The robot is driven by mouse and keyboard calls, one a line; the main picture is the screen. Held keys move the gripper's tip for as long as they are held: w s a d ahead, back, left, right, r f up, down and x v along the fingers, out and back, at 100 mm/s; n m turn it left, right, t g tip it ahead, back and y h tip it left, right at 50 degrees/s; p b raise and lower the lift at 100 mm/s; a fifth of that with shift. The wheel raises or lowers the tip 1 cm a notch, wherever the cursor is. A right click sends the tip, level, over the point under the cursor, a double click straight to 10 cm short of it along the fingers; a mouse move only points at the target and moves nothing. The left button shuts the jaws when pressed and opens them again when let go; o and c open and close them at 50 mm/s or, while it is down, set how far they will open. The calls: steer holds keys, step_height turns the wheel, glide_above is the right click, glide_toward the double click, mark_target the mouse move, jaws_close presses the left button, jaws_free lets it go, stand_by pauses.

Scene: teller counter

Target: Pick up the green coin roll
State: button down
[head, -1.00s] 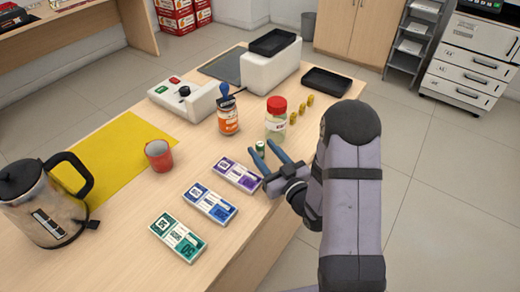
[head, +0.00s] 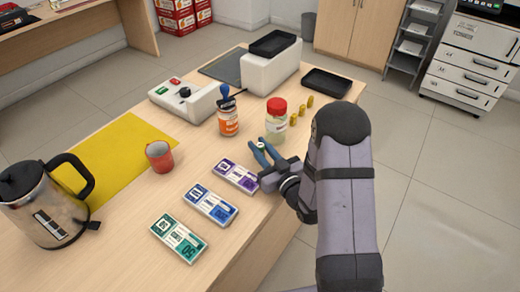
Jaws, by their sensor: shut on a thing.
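The green coin roll (head: 262,147) is a small green cylinder with a pale top, standing near the right edge of the counter. My gripper (head: 262,151) has its blue fingers on either side of the roll and is shut on it. The fingers hide part of the roll's sides. I cannot tell whether the roll is touching the counter.
Purple (head: 236,176), blue (head: 210,204) and green (head: 178,238) banknote bundles lie in front.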

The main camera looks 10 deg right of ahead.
mark_target(260, 145)
steer(key=shift+r, duration=0.1)
steer(key=shift+r+p, duration=0.55)
steer(key=shift+r, duration=4.4)
